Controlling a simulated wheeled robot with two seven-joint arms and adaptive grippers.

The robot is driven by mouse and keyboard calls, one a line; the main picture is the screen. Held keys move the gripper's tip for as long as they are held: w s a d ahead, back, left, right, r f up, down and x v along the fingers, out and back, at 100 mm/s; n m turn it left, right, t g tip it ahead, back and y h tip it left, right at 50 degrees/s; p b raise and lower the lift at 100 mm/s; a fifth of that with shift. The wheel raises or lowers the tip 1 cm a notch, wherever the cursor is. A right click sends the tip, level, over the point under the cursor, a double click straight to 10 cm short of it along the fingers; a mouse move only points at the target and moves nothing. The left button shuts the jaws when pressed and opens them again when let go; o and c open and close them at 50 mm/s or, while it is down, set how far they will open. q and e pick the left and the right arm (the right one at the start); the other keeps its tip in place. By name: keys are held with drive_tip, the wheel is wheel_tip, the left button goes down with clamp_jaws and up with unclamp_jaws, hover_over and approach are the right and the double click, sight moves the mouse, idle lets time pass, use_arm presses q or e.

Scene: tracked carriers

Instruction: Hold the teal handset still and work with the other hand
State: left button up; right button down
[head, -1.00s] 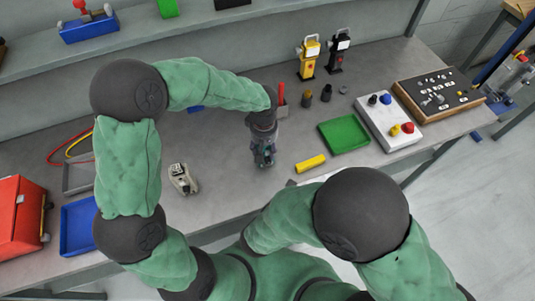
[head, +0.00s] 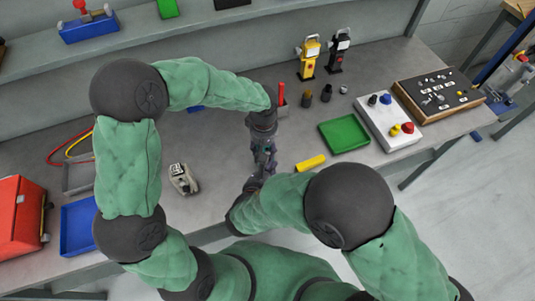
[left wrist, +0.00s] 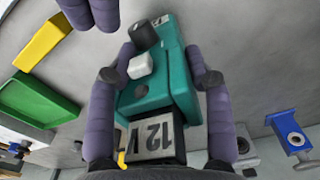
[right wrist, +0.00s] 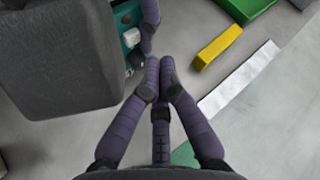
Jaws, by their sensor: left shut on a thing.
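The teal handset (left wrist: 160,85) is held between the fingers of my left gripper (left wrist: 160,120). It has a black knob (left wrist: 143,35), a white button (left wrist: 140,66) and a block marked 12V (left wrist: 155,137). In the head view my left gripper (head: 263,140) holds it above the bench, mostly hiding it. My right gripper (right wrist: 159,78) has its fingertips together with nothing seen between them. They are close beside the handset, whose teal edge (right wrist: 129,38) shows in the right wrist view; I cannot tell if they touch.
A yellow block (head: 311,163) and a green tray (head: 345,134) lie to the right. A white button box (head: 389,122) stands beyond them. A pale device (head: 183,179) and a blue tray (head: 78,226) are on the left. Bare bench lies between.

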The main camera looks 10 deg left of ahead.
drive_tip(key=shift+w+a, duration=0.45)
drive_tip(key=shift+w, duration=0.35)
idle(0.9)
drive_tip(key=shift+w+a, duration=0.25)
drive_tip(key=shift+w, duration=0.1)
drive_tip(key=shift+s+d, duration=0.2)
drive_tip(key=shift+s, duration=0.1)
idle(0.5)
drive_tip(key=s+d, duration=0.3)
drive_tip(key=s, duration=0.2)
idle(0.4)
drive_tip(key=shift+d, duration=0.1)
idle(1.5)
